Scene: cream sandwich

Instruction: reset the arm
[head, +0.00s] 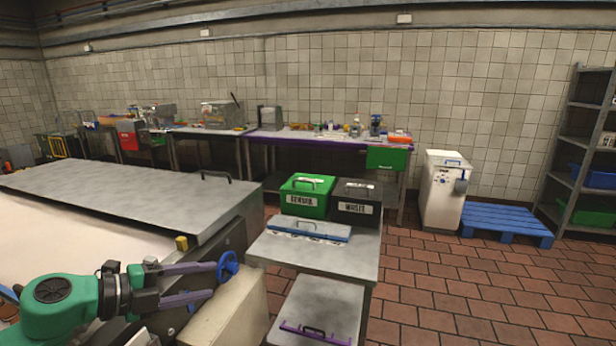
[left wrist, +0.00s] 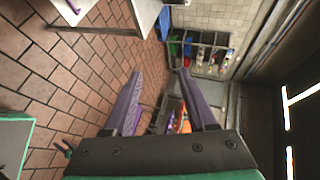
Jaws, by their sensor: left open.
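My left gripper (head: 214,280) reaches in from the lower left of the head view, with its green arm and purple fingers. Its two fingers are apart, with nothing held between them. In the left wrist view the same open fingers (left wrist: 160,74) point out over the room, with the tiled floor on the left behind them. A blue handwheel (head: 228,266) shows just beyond the fingertips in the head view; I cannot tell whether they touch. My right gripper is in neither view.
A large metal-topped machine (head: 110,185) stands at left. A steel table (head: 355,262) carries a green box (head: 304,205), a dark box (head: 357,207) and a blue-lidded tray (head: 300,230). A purple-edged bench (head: 300,136) lines the wall. Red floor (head: 450,290) at right is clear.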

